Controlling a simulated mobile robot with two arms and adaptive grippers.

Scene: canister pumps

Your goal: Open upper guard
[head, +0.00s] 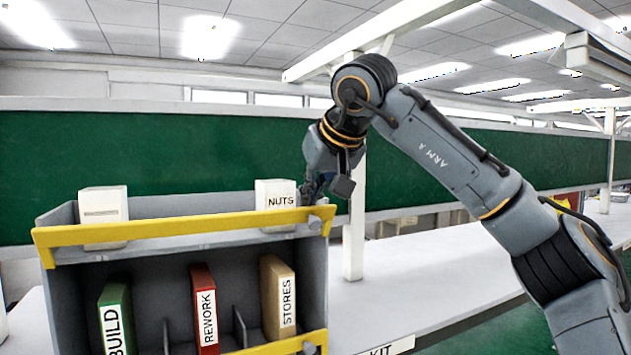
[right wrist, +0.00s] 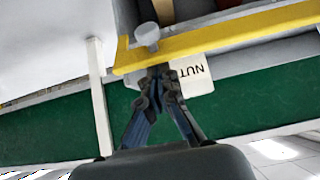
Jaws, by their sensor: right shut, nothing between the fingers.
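The upper guard (head: 190,229) is a yellow bar across the top front of a grey rack (head: 62,285). It also crosses the right wrist view (right wrist: 230,44). A grey round knob (head: 315,224) sits at its right end and shows in the right wrist view (right wrist: 147,36). My right gripper (head: 318,192) is just above and behind that end of the guard. In the right wrist view its fingertips (right wrist: 160,72) are together and empty, close to the bar; I cannot tell whether they touch it. My left gripper is out of view.
A white NUTS box (head: 275,200) stands right by my right gripper. Another white box (head: 103,215) is at the upper left. A white post (head: 353,230) stands right of the rack.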

